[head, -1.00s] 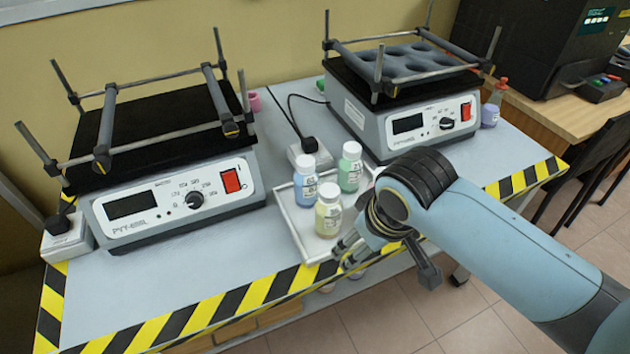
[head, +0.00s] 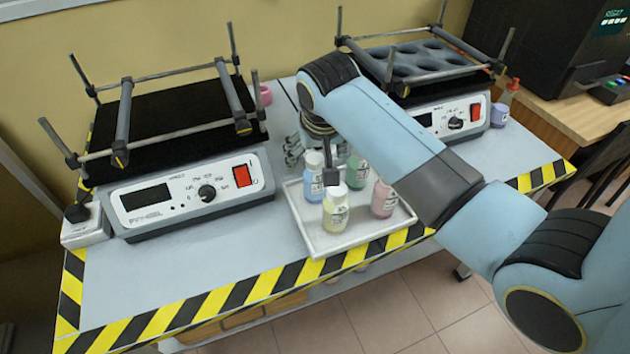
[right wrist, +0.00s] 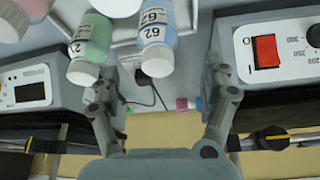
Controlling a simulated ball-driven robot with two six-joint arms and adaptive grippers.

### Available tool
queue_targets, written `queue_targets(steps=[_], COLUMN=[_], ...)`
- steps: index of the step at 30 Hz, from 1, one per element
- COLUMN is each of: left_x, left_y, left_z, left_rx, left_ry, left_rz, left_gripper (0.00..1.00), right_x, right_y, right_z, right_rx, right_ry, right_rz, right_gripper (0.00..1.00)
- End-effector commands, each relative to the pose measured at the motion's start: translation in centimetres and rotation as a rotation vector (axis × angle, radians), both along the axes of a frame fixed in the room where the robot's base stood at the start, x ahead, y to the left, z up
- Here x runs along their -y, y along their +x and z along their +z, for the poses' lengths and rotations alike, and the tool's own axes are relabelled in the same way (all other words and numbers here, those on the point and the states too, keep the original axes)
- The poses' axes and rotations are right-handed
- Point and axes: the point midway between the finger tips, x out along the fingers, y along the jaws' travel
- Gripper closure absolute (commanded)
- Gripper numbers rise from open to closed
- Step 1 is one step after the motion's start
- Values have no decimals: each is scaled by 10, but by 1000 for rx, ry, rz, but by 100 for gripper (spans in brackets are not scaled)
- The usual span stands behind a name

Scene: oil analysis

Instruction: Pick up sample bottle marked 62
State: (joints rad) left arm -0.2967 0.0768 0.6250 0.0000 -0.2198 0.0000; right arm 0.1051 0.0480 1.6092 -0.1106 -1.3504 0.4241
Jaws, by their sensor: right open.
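The sample bottle marked 62 is blue with a white cap; its label reads 62 in the right wrist view (right wrist: 155,35). In the head view the blue bottle (head: 313,185) stands at the back left of a white tray (head: 322,243), partly hidden by my right arm. My right gripper (head: 300,150) is at the tray's far side, just behind the blue bottle. In the right wrist view its open fingers (right wrist: 165,80) are spread wide and empty, with the blue bottle's cap just beyond the tips, between them.
Close by in the tray stand a yellow bottle (head: 335,212), a green bottle (head: 357,173) and a pink bottle (head: 383,198). Shaker machines stand left (head: 190,190) and right (head: 455,118). A power socket with a cable (right wrist: 140,78) lies behind the tray. Bare table lies left of the tray.

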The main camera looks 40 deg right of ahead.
Motion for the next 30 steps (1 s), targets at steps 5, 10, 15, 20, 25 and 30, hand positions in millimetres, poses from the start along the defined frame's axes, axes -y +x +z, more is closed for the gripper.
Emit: queue_targets(steps=[5, 10, 15, 20, 25, 30], left_x=[0, 0, -2, -2, -2, -3], left_y=[-2, -4, -6, -6, -6, -7], left_z=[-4, -5, -9, -11, -10, -10], left_rx=[-4, -7, -9, -10, -10, -11], left_ry=[0, 0, 2, 2, 3, 3], left_rz=[0, 1, 0, 0, 0, -1], left_gripper=[60, 60, 60, 60, 60, 60], right_x=[4, 8, 13, 15, 15, 15], right_y=[8, 13, 23, 28, 28, 28], right_z=[-23, -36, -62, -73, -73, -73], right_rx=[-1, -2, -3, 0, 1, 1], right_ry=[-1, -2, -2, 0, -1, -1], right_rz=[1, 1, 1, 1, 2, 2], right_gripper=[20, 20, 20, 20, 20, 37])
